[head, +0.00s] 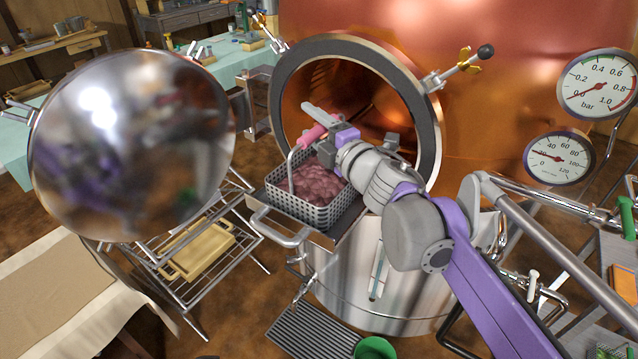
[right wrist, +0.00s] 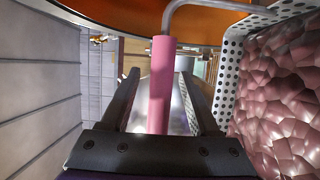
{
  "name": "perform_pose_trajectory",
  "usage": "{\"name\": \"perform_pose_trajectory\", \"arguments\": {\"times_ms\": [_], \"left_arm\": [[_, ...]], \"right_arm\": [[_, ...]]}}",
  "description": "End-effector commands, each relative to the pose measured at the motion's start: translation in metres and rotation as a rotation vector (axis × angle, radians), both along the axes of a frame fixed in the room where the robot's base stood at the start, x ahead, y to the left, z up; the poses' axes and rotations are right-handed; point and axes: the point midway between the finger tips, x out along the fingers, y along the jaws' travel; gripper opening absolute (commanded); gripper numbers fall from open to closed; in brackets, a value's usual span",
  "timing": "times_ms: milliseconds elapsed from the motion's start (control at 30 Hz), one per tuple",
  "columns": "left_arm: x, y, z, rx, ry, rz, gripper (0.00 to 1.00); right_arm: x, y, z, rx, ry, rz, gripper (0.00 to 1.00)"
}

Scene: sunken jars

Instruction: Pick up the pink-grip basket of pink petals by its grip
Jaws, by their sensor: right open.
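The basket (head: 345,208) is a perforated metal box filled with pink petals (head: 318,184). It sits on a metal shelf at the mouth of the round copper vessel. Its wire handle arches up to a pink grip (head: 312,137). My right gripper (head: 318,131) is above the basket at the grip. In the right wrist view the pink grip (right wrist: 161,85) lies between the two open fingers of my right gripper (right wrist: 160,78), with gaps on both sides. The petals (right wrist: 285,90) and the perforated basket wall (right wrist: 228,75) are at the right. My left gripper is not in view.
The vessel's round opening (head: 428,120) stands behind the basket, and its polished open door (head: 130,145) is at the left. A shelf handle (head: 280,232) juts out in front. A wire rack with a yellow tray (head: 198,250) stands lower left. Gauges (head: 560,157) are at the right.

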Motion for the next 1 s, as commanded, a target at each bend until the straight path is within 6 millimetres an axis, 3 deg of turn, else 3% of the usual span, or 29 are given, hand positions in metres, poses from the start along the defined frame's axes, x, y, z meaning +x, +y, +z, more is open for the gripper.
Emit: {"name": "perform_pose_trajectory", "arguments": {"times_ms": [300, 667, 1000], "left_arm": [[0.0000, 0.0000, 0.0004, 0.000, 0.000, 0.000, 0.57], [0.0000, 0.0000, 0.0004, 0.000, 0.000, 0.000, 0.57], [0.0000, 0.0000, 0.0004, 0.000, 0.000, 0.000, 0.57]], "right_arm": [[0.0063, 0.0040, -0.0003, 0.000, 0.000, 0.000, 0.62], [0.0061, 0.0037, -0.0003, 0.000, 0.000, 0.000, 0.00], [0.0059, 0.0037, -0.0003, 0.000, 0.000, 0.000, 0.00]]}}
